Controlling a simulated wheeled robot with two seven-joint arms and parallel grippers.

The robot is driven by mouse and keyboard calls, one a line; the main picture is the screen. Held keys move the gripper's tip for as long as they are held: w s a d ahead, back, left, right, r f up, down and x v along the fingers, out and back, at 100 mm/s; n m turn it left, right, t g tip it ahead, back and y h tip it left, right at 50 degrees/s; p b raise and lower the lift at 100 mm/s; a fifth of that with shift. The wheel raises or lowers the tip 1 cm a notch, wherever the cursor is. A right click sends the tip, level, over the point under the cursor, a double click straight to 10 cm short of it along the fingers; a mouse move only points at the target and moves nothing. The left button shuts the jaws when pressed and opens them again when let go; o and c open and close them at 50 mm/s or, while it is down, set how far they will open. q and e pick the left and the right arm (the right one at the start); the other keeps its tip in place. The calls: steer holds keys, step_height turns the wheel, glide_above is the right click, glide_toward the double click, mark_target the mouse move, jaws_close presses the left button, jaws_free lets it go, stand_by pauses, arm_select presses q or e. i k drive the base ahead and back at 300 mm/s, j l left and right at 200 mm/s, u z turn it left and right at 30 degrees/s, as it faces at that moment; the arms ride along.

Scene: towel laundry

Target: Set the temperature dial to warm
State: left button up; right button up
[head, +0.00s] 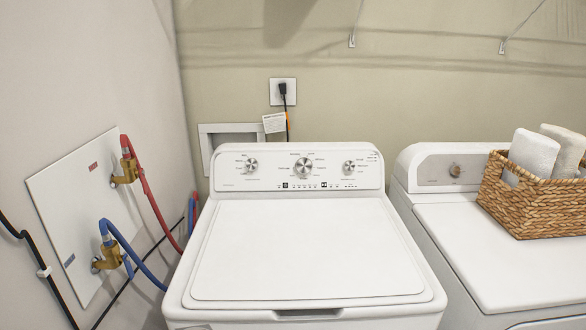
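A white top-loading washer (310,312) stands in the middle of the head view with its lid (307,250) shut. Neither of my grippers shows in the head view.
A second white machine (500,260) stands at the right, with a wicker basket (535,208) of rolled towels (534,152) on top. Red (150,195) and blue (140,258) hoses run from the left wall. The washer lid is clear.

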mark_target(251, 164)
steer(key=i+z, duration=0.3)
steer(key=z, duration=0.15)
steer(key=i+z, duration=0.45)
steer(key=k+j, duration=0.05)
steer(key=k, duration=0.05)
